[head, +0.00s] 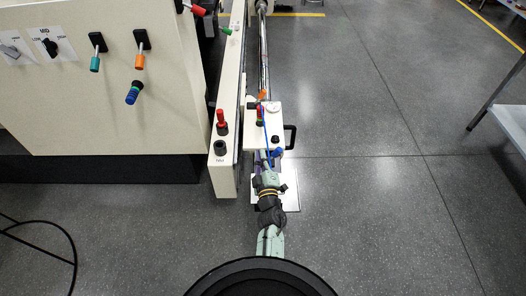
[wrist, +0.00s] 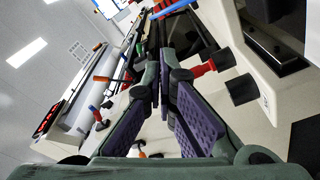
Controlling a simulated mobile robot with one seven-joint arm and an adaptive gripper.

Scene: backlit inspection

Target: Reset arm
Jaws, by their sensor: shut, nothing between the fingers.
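My gripper (head: 264,160) is at the end of my arm in the head view, close to the front of a cream machine box (head: 262,112). The arm hides part of what lies below it. In the wrist view my gripper (wrist: 163,78) shows two green fingers with purple pads that come together at the far end. It is shut and nothing shows between the fingers. I cannot tell from these views whether it touches the box.
A cream panel (head: 225,165) with a red knob (head: 221,117) stands left of my gripper. A large cabinet (head: 90,100) with coloured levers is further left. A table (head: 512,118) is at the right edge. The grey floor (head: 370,180) between is clear.

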